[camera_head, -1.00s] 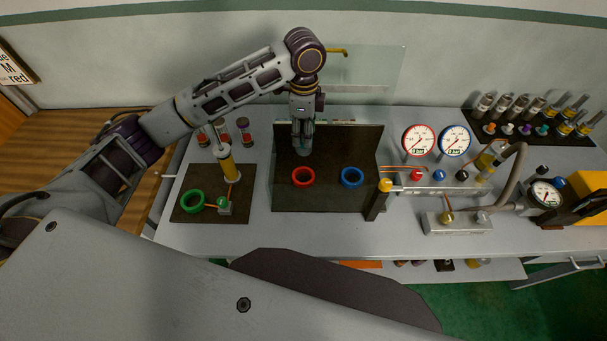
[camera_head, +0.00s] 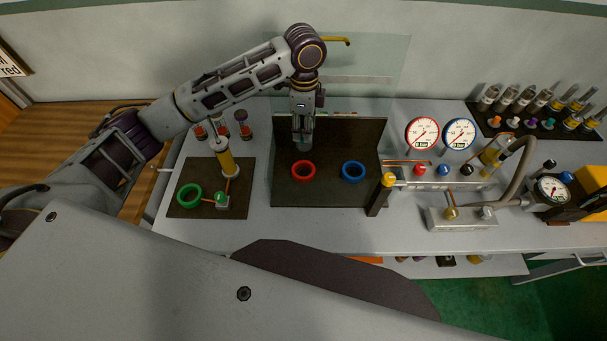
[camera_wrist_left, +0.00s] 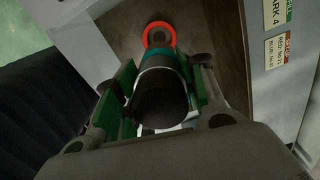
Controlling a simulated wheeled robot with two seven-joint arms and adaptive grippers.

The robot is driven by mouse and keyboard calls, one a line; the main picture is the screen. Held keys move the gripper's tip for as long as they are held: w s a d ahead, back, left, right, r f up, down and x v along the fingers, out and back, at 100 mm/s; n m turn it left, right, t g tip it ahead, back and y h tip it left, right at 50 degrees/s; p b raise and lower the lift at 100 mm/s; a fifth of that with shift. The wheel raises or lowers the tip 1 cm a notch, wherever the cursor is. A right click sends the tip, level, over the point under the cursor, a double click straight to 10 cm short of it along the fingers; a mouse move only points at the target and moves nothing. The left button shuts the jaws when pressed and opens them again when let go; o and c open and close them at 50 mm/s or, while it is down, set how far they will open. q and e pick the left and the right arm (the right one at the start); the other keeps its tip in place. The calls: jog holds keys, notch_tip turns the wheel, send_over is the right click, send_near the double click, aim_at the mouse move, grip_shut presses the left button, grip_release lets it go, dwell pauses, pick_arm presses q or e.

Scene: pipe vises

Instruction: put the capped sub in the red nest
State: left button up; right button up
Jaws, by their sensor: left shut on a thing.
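My left gripper (camera_head: 304,143) hangs from above, over the dark board and just behind the red nest. In the left wrist view its green-padded fingers (camera_wrist_left: 160,100) are shut on a dark cylinder with a teal and a white band, which I take as the capped sub (camera_wrist_left: 160,97). The red nest (camera_head: 303,171) is a ring on the dark board and looks empty in the head view. In the wrist view the red nest (camera_wrist_left: 158,34) shows beyond the held sub, partly covered by it. My right gripper is not in view.
A blue ring (camera_head: 353,172) lies right of the red one, and a green ring (camera_head: 188,195) on the left mat. A yellow-topped post (camera_head: 388,181) and gauges (camera_head: 421,132) stand to the right. A clear panel (camera_head: 375,75) rises behind the dark board (camera_head: 330,195).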

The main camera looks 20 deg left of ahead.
pick_arm(q)
jog(key=shift+f+b, duration=1.35)
jog(key=shift+f, duration=0.8)
notch_tip(320, 180, down, 5)
jog(key=shift+f+p, duration=0.4)
jog(key=shift+f, duration=2.1)
